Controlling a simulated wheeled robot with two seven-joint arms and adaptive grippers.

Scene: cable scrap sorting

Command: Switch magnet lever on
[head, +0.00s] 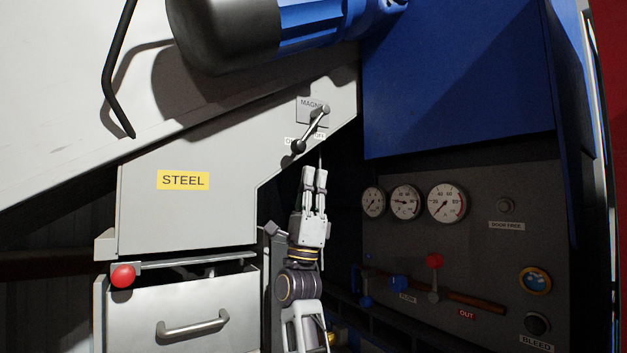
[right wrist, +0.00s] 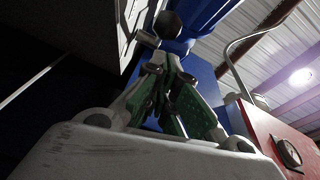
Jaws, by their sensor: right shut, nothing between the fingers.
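The magnet lever (head: 313,126) is a metal arm with a dark knob (head: 298,146), on the slanted grey housing under a plate reading "MAGN…" (head: 312,103). The lever tilts down to the left from its pivot. A white label strip (head: 319,138) lies behind it, partly hidden by the lever. My right gripper (head: 315,169) points up just below and slightly right of the knob, shut and empty. In the right wrist view the dark knob (right wrist: 168,24) shows just beyond the fingertips (right wrist: 164,56); I cannot tell whether they touch. My left gripper is not in view.
On the right, a dark panel (head: 480,220) carries several gauges and valves. A blue motor (head: 290,25) hangs above. A dark gap lies right of the housing.

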